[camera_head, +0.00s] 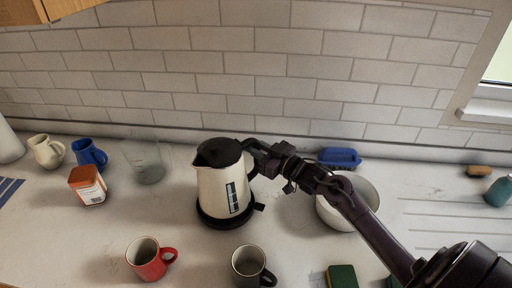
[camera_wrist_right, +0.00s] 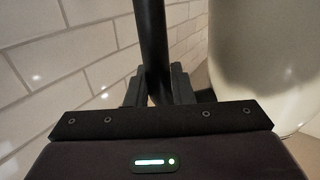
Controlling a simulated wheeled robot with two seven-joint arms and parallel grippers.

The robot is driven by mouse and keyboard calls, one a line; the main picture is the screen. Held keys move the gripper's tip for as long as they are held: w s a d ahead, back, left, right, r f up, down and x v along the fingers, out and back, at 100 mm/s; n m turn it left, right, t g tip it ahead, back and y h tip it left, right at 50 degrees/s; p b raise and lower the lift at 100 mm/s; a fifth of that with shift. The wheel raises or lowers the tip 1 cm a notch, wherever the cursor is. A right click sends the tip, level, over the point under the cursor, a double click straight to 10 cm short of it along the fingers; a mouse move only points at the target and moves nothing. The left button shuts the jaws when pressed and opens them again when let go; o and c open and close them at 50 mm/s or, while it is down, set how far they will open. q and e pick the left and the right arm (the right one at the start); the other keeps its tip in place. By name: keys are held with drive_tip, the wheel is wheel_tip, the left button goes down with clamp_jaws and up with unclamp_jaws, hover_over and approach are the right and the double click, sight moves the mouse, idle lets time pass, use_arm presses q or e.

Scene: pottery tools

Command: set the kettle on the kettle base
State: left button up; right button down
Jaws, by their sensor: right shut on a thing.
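The cream kettle (camera_head: 212,185) with a black lid and black handle stands upright at the middle of the counter in the head view. The black kettle base (camera_head: 216,221) shows as a dark rim right under it, with a small tab at its right. The kettle appears to be on the base, but I cannot tell whether it is fully seated. My right gripper (camera_head: 262,158) is shut on the kettle's handle. In the right wrist view the dark handle (camera_wrist_right: 152,45) runs between the fingers, with the cream body at the right. My left gripper is not in view.
A red mug (camera_head: 146,262) and a dark grey mug (camera_head: 248,264) stand in front. A glass beaker (camera_head: 147,163), an orange-topped box (camera_head: 88,187) and a blue mug (camera_head: 89,154) stand left. A white bowl (camera_head: 335,214) and a blue tray (camera_head: 339,158) are right, near my arm.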

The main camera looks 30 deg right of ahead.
drive_tip(key=shift+f+b, duration=0.4)
idle(0.5)
drive_tip(key=c, duration=1.5)
unclamp_jaws()
drive_tip(key=shift+c, duration=0.2)
drive_tip(key=shift+s+f, duration=0.1)
drive_tip(key=shift+f, duration=0.3)
drive_tip(key=p+v, duration=0.6)
drive_tip(key=v, duration=0.5)
